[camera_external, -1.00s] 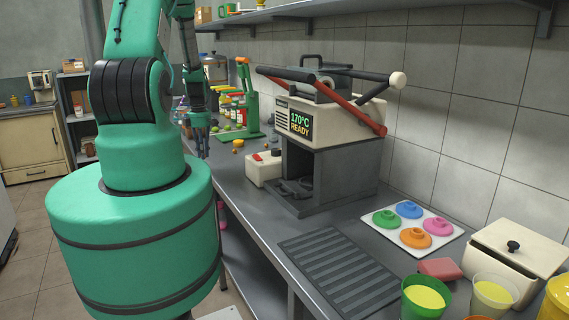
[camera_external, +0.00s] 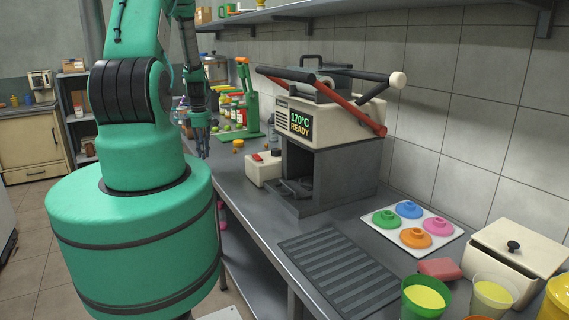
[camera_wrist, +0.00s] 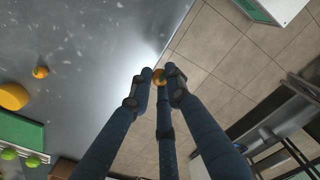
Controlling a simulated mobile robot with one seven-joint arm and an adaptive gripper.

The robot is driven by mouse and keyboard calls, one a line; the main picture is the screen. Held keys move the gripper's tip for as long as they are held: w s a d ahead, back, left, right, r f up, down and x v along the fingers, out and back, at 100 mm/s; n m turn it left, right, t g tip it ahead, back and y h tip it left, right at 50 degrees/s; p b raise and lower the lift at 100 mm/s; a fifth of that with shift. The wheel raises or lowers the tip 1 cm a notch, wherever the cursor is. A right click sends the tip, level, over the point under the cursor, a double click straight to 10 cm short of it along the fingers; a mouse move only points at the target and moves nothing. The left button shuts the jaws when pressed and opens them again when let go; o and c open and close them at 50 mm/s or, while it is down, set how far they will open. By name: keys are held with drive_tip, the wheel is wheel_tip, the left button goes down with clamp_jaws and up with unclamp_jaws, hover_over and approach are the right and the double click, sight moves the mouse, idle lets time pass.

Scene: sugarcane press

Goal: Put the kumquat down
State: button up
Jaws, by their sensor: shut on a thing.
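The kumquat (camera_wrist: 159,77) is a small orange fruit held between the fingertips of my gripper (camera_wrist: 160,80) in the wrist view. The fingers are closed on it and partly cover it. Behind it in that view are the edge of the grey counter and the tiled floor. In the external view my gripper (camera_external: 202,144) points down near the counter's left edge, and the held kumquat cannot be made out there. I cannot tell its exact height above the counter.
Another small orange fruit (camera_wrist: 40,72) lies on the counter (camera_wrist: 95,60), beside a larger orange round thing (camera_wrist: 12,96). A green press (camera_external: 246,100) stands behind my gripper. A white box with a red switch (camera_external: 264,168) and the 170°C machine (camera_external: 330,125) stand to the right.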

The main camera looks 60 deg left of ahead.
drive_tip(key=w+d+r+m+b, duration=0.2)
drive_tip(key=d, duration=1.2)
drive_tip(key=w+d+r+m+b, duration=0.1)
drive_tip(key=w+d+m, duration=0.1)
drive_tip(key=d, duration=1.2)
drive_tip(key=w+d+r+m+b, duration=0.1)
drive_tip(key=w+d+r+b, duration=0.15)
drive_tip(key=d, duration=1.15)
drive_tip(key=s+d+f+m+b, duration=0.2)
drive_tip(key=s+d+m, duration=0.4)
drive_tip(key=d, duration=0.6)
drive_tip(key=s+d+f+m+b, duration=0.2)
drive_tip(key=s+d+m, duration=0.5)
drive_tip(key=d, duration=0.5)
drive_tip(key=shift+d+f+m+b, duration=0.25)
drive_tip(key=shift+f+m+b, duration=0.2)
drive_tip(key=shift+m, duration=0.15)
drive_tip(key=shift+w, duration=0.1)
drive_tip(key=w+d+b, duration=0.1)
drive_tip(key=w, duration=0.4)
drive_tip(key=w+d+f+b, duration=0.1)
drive_tip(key=w+d, duration=0.1)
drive_tip(key=w, duration=0.3)
drive_tip(key=w+d, duration=0.1)
drive_tip(key=w, duration=0.4)
drive_tip(key=shift+d+f+b, duration=0.25)
drive_tip(key=shift+b, duration=0.15)
